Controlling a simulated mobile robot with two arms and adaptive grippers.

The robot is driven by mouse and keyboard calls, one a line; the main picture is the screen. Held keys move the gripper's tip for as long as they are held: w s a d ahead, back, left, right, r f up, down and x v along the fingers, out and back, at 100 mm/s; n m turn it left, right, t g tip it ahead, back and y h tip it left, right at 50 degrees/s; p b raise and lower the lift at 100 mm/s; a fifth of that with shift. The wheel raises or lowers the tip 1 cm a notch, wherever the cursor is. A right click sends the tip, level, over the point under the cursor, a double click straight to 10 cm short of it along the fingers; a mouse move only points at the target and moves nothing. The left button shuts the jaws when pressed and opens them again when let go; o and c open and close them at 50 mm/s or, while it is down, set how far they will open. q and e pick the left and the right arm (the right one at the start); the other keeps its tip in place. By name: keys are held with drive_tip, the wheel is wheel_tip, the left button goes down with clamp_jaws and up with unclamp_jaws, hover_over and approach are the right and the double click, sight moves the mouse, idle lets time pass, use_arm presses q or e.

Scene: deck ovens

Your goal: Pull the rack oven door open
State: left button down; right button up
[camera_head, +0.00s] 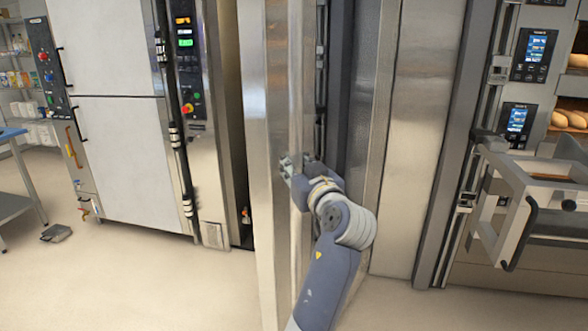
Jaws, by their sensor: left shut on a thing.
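The rack oven door (262,120) is a tall metal panel, seen nearly edge-on in the middle of the head view. It stands swung out from the oven front, and a dark gap (345,80) shows to its right. My left gripper (293,166) is at the door's right side, about mid-height in the view, with its arm rising from below. It is shut on the door's edge or handle; the fingers hide the exact contact. My right gripper is not in view.
A control panel (186,60) and white-fronted cabinets (118,130) stand to the left. At right are deck ovens with bread (570,118) and a projecting metal frame (520,190). A table (12,205) is at far left. The floor (140,285) at lower left is mostly clear.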

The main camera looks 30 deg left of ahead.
sight(295, 124)
use_arm(q)
drive_tip(key=shift+s+a+f+g, duration=0.15)
drive_tip(key=shift+f+g, duration=0.15)
drive_tip(key=shift+f, duration=0.05)
drive_tip(key=c, duration=1.7)
unclamp_jaws()
drive_tip(key=o, duration=0.4)
drive_tip(key=shift+s+a+r, duration=0.1)
drive_tip(key=shift+s+r, duration=0.05)
drive_tip(key=shift+s, duration=0.1)
drive_tip(key=shift+c, duration=0.2)
wheel_tip(295, 124, up, 10)
drive_tip(key=shift+s+r, duration=0.1)
drive_tip(key=shift+r, duration=0.05)
